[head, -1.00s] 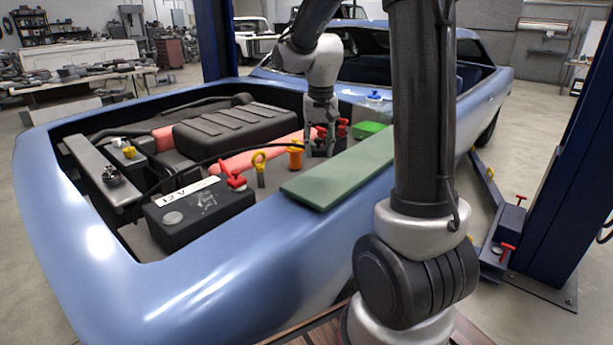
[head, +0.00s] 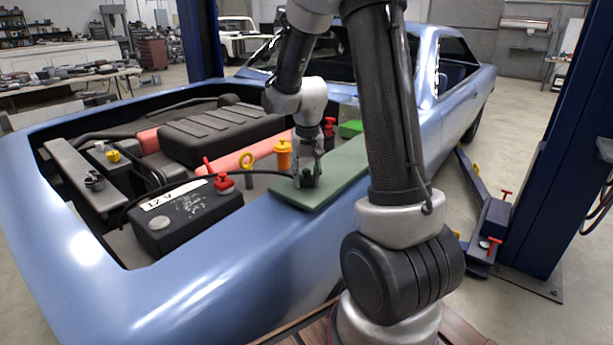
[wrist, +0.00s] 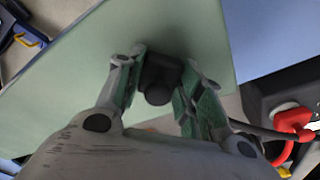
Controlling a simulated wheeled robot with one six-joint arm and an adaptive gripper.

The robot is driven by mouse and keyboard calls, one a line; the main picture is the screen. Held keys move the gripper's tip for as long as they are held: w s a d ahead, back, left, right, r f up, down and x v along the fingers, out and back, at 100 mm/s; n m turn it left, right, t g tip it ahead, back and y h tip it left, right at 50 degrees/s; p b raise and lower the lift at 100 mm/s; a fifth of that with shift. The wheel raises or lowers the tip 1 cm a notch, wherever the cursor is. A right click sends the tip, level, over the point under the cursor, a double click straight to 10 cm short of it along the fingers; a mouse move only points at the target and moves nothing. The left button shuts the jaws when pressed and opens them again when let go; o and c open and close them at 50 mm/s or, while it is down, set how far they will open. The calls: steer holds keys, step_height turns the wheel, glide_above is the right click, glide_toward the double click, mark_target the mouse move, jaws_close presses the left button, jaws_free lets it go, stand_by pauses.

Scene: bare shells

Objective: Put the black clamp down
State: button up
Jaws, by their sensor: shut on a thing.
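My gripper (head: 308,172) is over the green mat (head: 335,182) on the car's fender, near the mat's left end. It is shut on the black clamp (wrist: 158,72), which sits between the two green-padded fingers in the wrist view. In the head view the clamp (head: 305,181) is small and dark at the fingertips, partly hidden by them. It is at or just above the mat; I cannot tell whether it touches. A black cable (head: 262,173) runs from the engine bay toward the clamp.
The battery (head: 185,215) with a red clamp (head: 223,182) is left of the mat. A yellow ring dipstick (head: 247,160) and an orange cap (head: 282,150) stand close to my gripper. The mat's near right part is bare.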

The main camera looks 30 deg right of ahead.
mark_target(307, 181)
steer(key=shift+f, duration=0.15)
steer(key=o, duration=1)
steer(key=shift+r, duration=0.55)
step_height(307, 181, up, 11)
steer(key=s, duration=0.1)
steer(key=s+a+r+n+t, duration=0.1)
steer(key=s+a+r+n, duration=0.1)
steer(key=s, duration=0.9)
steer(key=s+a+r+n+t, duration=0.2)
steer(key=s+a+r+n, duration=0.1)
steer(key=s, duration=0.8)
steer(key=shift+s+r+y, duration=0.3)
steer(key=shift+s+r, duration=0.05)
